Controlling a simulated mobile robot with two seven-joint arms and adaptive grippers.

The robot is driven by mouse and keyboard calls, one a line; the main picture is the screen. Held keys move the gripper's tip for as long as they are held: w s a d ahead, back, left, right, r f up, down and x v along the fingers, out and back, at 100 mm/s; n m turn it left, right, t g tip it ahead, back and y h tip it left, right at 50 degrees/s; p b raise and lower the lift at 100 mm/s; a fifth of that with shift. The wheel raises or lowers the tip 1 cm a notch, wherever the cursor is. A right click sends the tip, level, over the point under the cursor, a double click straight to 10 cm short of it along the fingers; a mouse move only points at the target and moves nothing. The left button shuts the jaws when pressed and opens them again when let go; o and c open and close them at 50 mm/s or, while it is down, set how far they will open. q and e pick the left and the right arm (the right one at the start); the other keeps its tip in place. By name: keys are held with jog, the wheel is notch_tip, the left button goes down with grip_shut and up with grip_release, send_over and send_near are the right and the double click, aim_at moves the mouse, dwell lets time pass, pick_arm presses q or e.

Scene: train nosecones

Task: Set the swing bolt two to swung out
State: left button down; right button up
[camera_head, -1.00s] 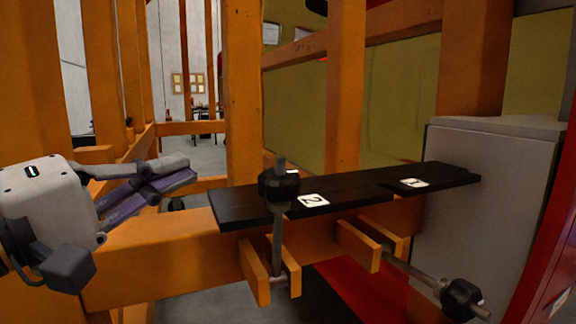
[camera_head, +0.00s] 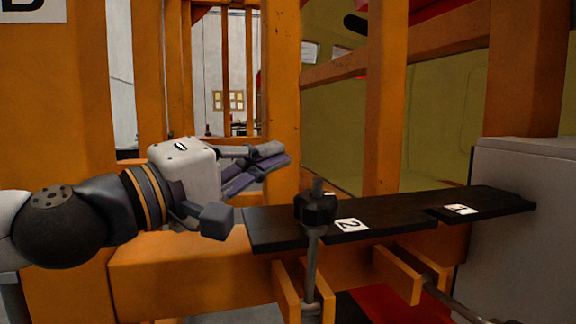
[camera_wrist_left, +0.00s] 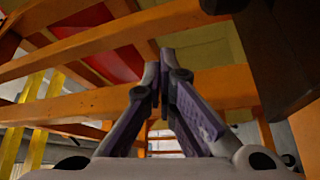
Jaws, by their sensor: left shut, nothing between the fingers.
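Swing bolt two (camera_head: 311,258) stands upright at the front edge of the black plate (camera_head: 390,215), beside the white label 2 (camera_head: 350,225). Its black knob (camera_head: 316,208) sits at the plate's top, and its lower end is between two orange lugs. Swing bolt one (camera_head: 462,305) slants outward and down at the lower right, its end cut off by the frame. My left gripper (camera_head: 283,156) is shut and empty, up and left of bolt two's knob, apart from it in the picture. Its fingertips (camera_wrist_left: 165,58) meet in the left wrist view. My right gripper is not in view.
Orange posts (camera_head: 283,100) and an orange beam (camera_head: 190,272) surround the plate. A grey cabinet (camera_head: 515,230) stands at the right. A dark, unclear shape (camera_wrist_left: 285,50) fills the wrist view's upper right. Open room shows between posts at the back.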

pick_arm(q)
jog(key=shift+x, duration=1)
jog(key=s, duration=0.1)
jog(key=s+d+f, duration=0.1)
jog(key=shift+s, duration=0.3)
jog(key=shift+s+d+f, duration=0.1)
jog(key=shift+s+d, duration=0.2)
jog(key=shift+s, duration=0.15)
